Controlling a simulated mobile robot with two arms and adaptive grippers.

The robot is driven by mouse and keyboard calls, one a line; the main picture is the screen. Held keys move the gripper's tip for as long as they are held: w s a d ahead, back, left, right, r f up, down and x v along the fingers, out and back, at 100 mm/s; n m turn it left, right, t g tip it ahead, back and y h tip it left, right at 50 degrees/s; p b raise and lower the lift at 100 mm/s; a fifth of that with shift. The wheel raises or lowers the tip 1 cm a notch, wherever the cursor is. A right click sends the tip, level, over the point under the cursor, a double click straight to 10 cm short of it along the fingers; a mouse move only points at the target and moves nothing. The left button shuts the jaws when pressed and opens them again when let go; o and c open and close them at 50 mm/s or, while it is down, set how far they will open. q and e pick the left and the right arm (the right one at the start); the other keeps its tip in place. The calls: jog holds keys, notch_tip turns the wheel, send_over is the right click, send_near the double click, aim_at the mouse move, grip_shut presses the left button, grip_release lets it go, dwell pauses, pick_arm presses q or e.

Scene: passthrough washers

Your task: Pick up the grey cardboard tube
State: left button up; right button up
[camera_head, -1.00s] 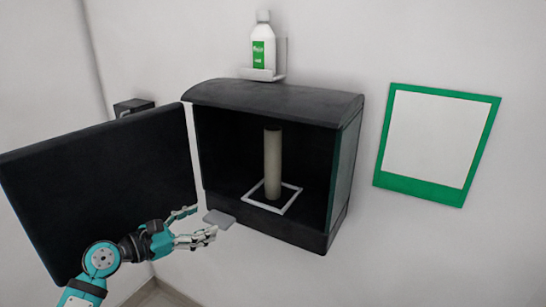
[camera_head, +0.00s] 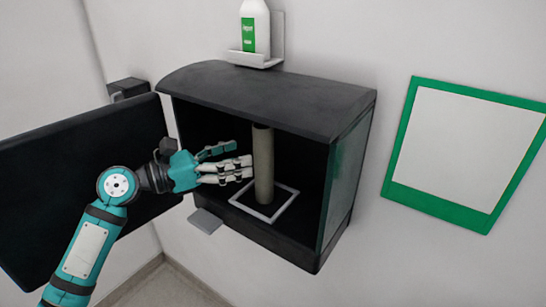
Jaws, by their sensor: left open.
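The grey cardboard tube (camera_head: 264,172) stands upright inside the dark wall cabinet (camera_head: 270,95), within a white square outline (camera_head: 284,203) on the cabinet floor. My left gripper (camera_head: 246,160) is open and reaches into the cabinet opening from the left. Its fingertips are just left of the tube, at about the middle of its visible height. I cannot tell whether they touch it. My right gripper is not in view.
The cabinet's open door (camera_head: 60,180) stands at the left, behind my left arm. A grey plate (camera_head: 205,221) juts out from the cabinet's lower front edge. A bottle (camera_head: 254,28) stands in a wall holder above, and a green-framed panel (camera_head: 465,150) hangs at the right.

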aim_at(254, 148)
pick_arm(q)
jog(key=d, duration=0.1)
jog(key=d+r+p, duration=0.1)
jog(key=d+p, duration=0.1)
jog(key=shift+w+d+r, duration=0.15)
jog(key=shift+w+d, duration=0.2)
jog(key=shift+w, duration=0.05)
jog(key=shift+p+x, duration=0.6)
jog(key=shift+x, duration=0.55)
jog(key=shift+w+d+f, duration=0.15)
jog(key=shift+d+f, duration=0.1)
jog(key=shift+c, duration=0.3)
jog(key=c, duration=1)
jog(key=shift+c, duration=0.3)
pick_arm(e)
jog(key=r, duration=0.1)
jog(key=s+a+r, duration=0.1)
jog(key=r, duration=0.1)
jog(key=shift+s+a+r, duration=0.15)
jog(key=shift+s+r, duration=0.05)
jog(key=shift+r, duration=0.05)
